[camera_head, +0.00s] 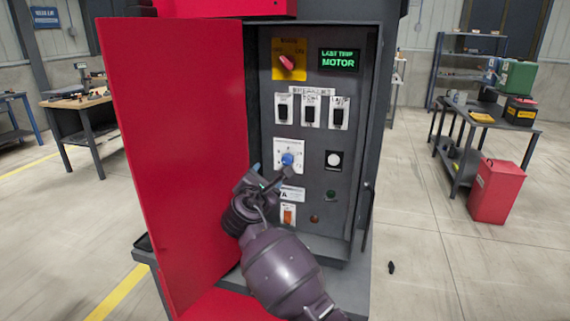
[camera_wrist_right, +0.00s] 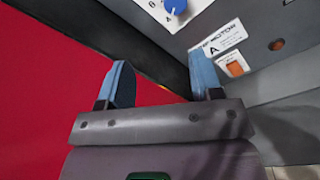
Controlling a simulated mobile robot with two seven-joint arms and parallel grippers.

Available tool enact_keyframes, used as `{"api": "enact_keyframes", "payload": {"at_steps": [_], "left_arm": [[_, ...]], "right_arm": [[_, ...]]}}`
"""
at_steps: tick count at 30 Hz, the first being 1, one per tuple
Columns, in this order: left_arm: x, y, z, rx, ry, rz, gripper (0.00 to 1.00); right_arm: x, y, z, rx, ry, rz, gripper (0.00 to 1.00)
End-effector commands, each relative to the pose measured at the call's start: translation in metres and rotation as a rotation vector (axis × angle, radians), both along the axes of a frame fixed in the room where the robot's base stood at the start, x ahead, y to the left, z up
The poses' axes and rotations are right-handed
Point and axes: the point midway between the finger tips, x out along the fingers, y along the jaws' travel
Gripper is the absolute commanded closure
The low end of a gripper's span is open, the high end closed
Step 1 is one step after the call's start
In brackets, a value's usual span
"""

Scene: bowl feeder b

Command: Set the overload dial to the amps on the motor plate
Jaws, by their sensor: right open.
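The overload dial is a blue knob (camera_head: 287,159) on a white scale plate (camera_head: 290,147) in the open cabinet. It also shows at the top of the right wrist view (camera_wrist_right: 175,6). Its setting is too small to read. My right gripper (camera_head: 267,176) is open and empty, just below and left of the dial, apart from it. In the wrist view its two blue fingers (camera_wrist_right: 160,85) stand apart, with the cabinet edge and red door beyond. A white label reading "MOTOR" and "A" (camera_wrist_right: 222,39) is below the dial. My left gripper is not in view.
The red door (camera_head: 180,150) stands open to the left, close to my right gripper. Above the dial are several black breakers (camera_head: 310,111), a red rotary switch (camera_head: 286,62) on yellow and a "LAST TRIP MOTOR" display (camera_head: 339,60). An orange rocker (camera_head: 288,216) sits below.

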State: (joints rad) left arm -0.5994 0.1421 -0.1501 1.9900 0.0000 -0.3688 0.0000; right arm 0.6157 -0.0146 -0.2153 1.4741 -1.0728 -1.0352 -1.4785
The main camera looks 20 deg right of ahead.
Motion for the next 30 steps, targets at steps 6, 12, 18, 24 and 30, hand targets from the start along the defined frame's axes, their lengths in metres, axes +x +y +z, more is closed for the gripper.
{"api": "enact_keyframes", "payload": {"at_steps": [6,12,18,24,30], "left_arm": [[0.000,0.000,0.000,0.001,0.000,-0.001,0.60],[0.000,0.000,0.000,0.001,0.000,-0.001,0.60],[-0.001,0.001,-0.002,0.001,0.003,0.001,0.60],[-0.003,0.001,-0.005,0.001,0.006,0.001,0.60],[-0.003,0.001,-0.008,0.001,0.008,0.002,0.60]], "right_arm": [[-0.004,-0.010,0.000,-0.273,0.150,-0.102,0.41],[-0.003,-0.016,0.000,-0.338,0.192,-0.125,0.41],[0.016,-0.031,0.000,-0.339,0.192,-0.127,0.41],[0.044,-0.051,0.000,-0.338,0.192,-0.125,0.41],[0.067,-0.068,-0.001,-0.337,0.192,-0.125,0.41]]}}
